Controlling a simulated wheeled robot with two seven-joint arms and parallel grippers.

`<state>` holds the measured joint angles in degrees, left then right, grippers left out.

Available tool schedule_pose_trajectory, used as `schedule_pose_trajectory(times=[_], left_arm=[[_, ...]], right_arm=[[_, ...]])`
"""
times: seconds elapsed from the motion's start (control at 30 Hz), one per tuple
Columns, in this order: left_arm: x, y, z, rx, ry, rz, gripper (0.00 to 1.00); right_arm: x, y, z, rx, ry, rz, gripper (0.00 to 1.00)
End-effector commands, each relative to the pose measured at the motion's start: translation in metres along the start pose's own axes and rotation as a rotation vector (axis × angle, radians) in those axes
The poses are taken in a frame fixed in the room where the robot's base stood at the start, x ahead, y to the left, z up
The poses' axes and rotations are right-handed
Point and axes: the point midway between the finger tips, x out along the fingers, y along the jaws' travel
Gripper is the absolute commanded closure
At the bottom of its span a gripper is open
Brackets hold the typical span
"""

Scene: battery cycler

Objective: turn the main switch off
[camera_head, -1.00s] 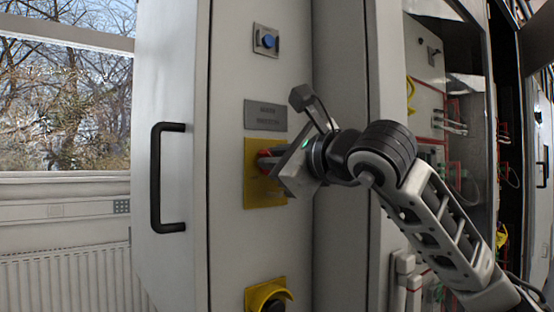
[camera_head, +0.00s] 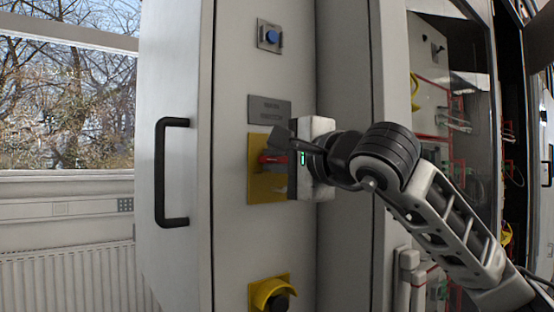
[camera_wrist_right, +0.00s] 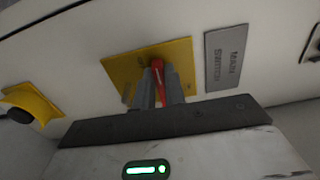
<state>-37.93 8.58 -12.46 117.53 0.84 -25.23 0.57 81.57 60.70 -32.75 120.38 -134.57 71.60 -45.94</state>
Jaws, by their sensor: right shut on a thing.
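The main switch is a red handle (camera_head: 270,158) on a yellow plate (camera_head: 262,188), set in the grey cabinet front below a grey label plate. In the right wrist view the red handle (camera_wrist_right: 158,75) stands out from the yellow plate (camera_wrist_right: 118,72), and the label (camera_wrist_right: 226,57) reads "MAIN SWITCH". My right gripper (camera_head: 280,158) is shut on the red handle; in the wrist view its two fingers (camera_wrist_right: 159,92) lie on either side of it. The fingers hide part of the plate markings. My left gripper is not in view.
A blue button (camera_head: 271,37) sits above the label. A yellow-shrouded knob (camera_head: 270,293) is below the switch. A black door handle (camera_head: 172,172) is on the panel to the left. An open cabinet with wiring stands right, behind my arm.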

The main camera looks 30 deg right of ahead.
Motion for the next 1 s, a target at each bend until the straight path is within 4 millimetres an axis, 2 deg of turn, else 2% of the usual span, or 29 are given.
schedule_pose_trajectory(times=[0.57, 0.6, 0.67, 0.7, 1.0], left_arm=[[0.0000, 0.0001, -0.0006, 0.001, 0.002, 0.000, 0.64], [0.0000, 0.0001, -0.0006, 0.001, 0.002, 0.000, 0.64], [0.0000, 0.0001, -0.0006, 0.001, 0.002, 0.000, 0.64], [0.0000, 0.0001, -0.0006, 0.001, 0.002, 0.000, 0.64], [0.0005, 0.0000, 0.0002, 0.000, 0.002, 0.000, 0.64]], right_arm=[[-0.0001, 0.0014, 0.0009, -0.037, -0.002, 0.002, 1.00], [-0.0001, 0.0015, 0.0009, -0.037, -0.002, 0.002, 0.85], [0.0000, 0.0015, 0.0009, -0.037, -0.002, 0.002, 0.69], [0.0000, 0.0014, 0.0008, -0.036, -0.002, 0.002, 0.66], [-0.0021, 0.0011, 0.0003, -0.035, -0.001, 0.000, 0.66]])
